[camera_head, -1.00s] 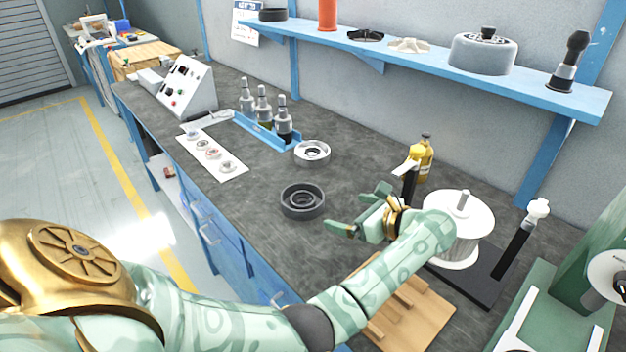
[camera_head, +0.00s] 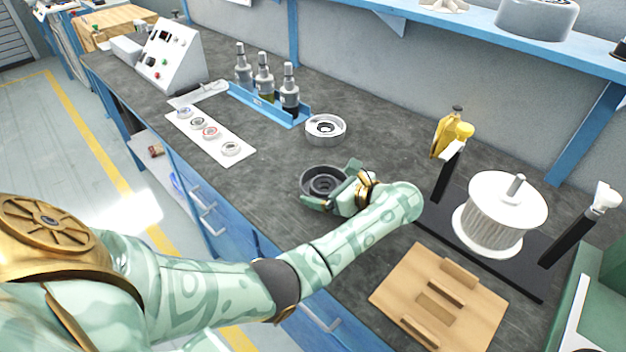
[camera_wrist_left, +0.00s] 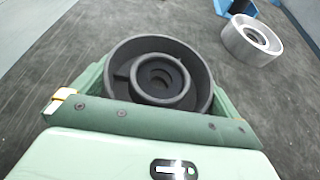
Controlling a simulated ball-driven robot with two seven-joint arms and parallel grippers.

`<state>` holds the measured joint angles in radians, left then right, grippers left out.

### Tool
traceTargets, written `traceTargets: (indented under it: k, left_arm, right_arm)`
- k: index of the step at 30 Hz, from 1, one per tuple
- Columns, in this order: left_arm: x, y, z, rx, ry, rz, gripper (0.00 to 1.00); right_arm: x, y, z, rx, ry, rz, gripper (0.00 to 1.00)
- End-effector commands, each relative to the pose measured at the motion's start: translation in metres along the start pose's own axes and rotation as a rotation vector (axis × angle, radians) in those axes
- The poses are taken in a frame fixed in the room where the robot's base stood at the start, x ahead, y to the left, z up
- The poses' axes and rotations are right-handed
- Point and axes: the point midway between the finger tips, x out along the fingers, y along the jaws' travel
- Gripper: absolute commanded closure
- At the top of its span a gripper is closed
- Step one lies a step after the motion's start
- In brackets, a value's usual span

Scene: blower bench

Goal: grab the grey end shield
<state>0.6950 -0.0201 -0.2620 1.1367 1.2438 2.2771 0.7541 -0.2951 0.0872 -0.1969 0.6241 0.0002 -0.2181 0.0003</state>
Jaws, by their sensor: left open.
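The grey end shield (camera_head: 321,180) is a dark grey, round, stepped cup lying flat on the bench, open side up. It also shows in the left wrist view (camera_wrist_left: 158,76), large and close, between the green fingers. My left gripper (camera_head: 332,187) is open, with one finger on either side of the end shield. The gripper body hides the shield's near edge. I cannot tell whether the fingers touch its wall. My right gripper is not in view.
A silver ring part (camera_head: 326,129) lies just behind the shield. A white spool (camera_head: 500,215) on a black stand and a wooden fixture (camera_head: 440,297) are to the right. Bare bench lies left of the shield.

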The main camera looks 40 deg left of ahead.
Motion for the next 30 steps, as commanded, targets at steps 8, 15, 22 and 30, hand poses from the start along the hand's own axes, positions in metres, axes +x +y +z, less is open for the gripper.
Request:
traceTargets:
  k: [8,15,22,30]
  left_arm:
    - [-0.001,0.000,0.000,-0.001,0.000,-0.002,0.22]
    - [-0.001,-0.001,0.001,-0.001,-0.001,-0.002,0.37]
    - [-0.002,-0.001,0.005,-0.002,0.000,-0.002,0.37]
    - [-0.007,-0.003,0.027,-0.003,0.001,-0.005,0.37]
  right_arm:
    - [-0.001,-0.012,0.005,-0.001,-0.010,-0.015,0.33]
    - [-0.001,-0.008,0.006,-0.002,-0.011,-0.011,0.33]
    - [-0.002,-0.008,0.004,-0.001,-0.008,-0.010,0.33]
    - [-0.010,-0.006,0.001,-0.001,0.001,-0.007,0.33]
